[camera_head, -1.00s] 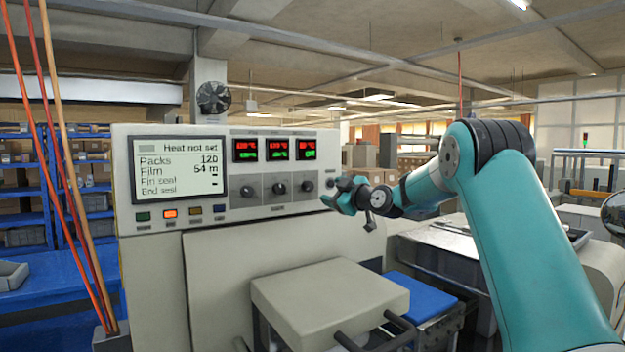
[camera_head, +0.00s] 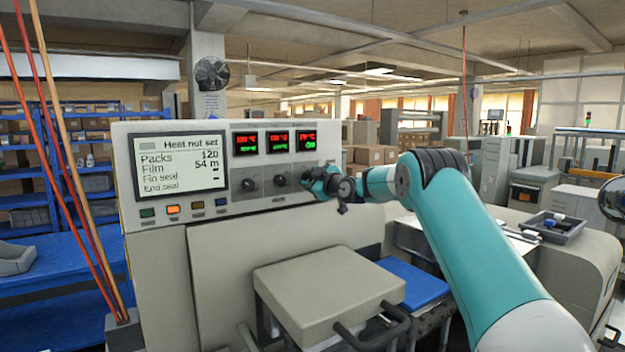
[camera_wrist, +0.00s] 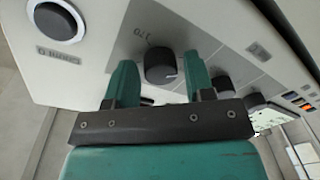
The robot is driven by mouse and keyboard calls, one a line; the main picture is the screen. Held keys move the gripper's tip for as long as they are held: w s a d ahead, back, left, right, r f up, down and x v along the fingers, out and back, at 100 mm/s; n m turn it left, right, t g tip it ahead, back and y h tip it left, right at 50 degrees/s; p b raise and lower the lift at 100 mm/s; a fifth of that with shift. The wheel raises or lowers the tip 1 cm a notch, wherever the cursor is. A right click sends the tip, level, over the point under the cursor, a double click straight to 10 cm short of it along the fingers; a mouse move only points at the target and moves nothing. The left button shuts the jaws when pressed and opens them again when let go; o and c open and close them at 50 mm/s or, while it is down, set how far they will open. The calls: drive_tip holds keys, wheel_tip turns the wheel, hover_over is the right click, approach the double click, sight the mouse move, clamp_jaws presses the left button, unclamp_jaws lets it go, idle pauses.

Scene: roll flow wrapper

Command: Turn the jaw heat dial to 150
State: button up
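The control panel (camera_head: 225,210) of the wrapper has a row of black dials below three displays. The left dial (camera_head: 249,184) and middle dial (camera_head: 279,181) show in the head view; my gripper hides the right one. In the wrist view a dark round dial (camera_wrist: 160,68) with a short white mark sits between my gripper's teal fingers (camera_wrist: 160,80), with a gap on each side. My gripper is open, its fingers pointing at the panel. The dial's label is upside down and hard to read. The right display (camera_head: 307,141) has red over green digits, too small to read.
A screen (camera_head: 180,165) reads "Heat not set". A large round button (camera_wrist: 58,22) is beside the dial in the wrist view, and other dials (camera_wrist: 222,84) are on its other side. A grey block-like cover (camera_head: 330,290) juts out below the panel.

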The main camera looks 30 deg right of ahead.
drive_tip(key=c, duration=0.6)
drive_tip(key=shift+f+b, duration=0.1)
drive_tip(key=shift+b, duration=0.25)
